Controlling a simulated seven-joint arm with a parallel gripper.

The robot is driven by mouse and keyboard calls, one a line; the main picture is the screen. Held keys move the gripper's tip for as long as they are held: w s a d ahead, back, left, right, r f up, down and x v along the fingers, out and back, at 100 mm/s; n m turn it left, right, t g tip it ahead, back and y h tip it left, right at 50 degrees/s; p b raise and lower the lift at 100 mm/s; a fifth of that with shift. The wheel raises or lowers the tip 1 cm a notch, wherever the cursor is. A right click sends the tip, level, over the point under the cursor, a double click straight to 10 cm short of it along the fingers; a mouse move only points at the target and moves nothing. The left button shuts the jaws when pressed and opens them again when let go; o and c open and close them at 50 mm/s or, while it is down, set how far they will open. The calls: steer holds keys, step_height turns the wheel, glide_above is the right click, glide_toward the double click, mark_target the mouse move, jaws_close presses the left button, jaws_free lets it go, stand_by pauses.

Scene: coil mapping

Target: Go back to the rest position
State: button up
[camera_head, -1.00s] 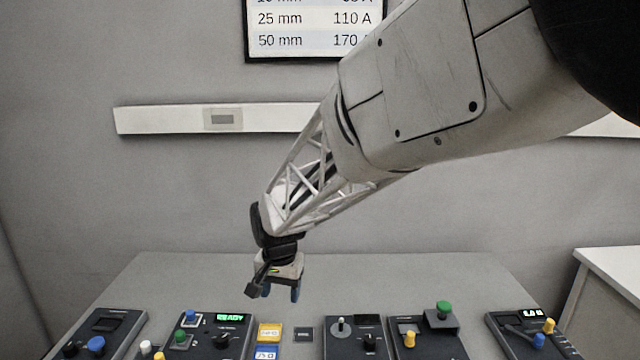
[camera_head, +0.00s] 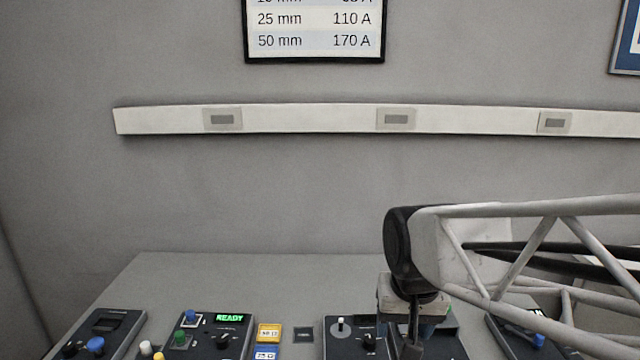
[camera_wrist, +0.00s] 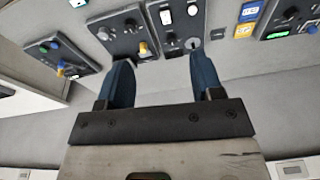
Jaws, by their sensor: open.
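My gripper (camera_wrist: 165,85) shows in the wrist view with its two blue fingers apart and nothing between them. In the head view my arm comes in from the right, and its wrist hangs over the right half of the grey table (camera_head: 260,275). The gripper hides much of the panel with the yellow knob (camera_wrist: 143,48), which the wrist view shows beyond the fingers.
Several dark control panels line the table's front, among them one with a green READY display (camera_head: 229,318). Orange (camera_head: 269,332) and blue (camera_head: 265,352) blocks lie between panels. A white socket rail (camera_head: 300,119) and a chart (camera_head: 315,30) are on the wall. The table's back is clear.

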steer(key=s+d, duration=0.5)
steer(key=s, duration=0.4)
steer(key=shift+s+f+n+t, duration=0.3)
steer(key=shift+s+f, duration=0.05)
steer(key=shift+f, duration=0.05)
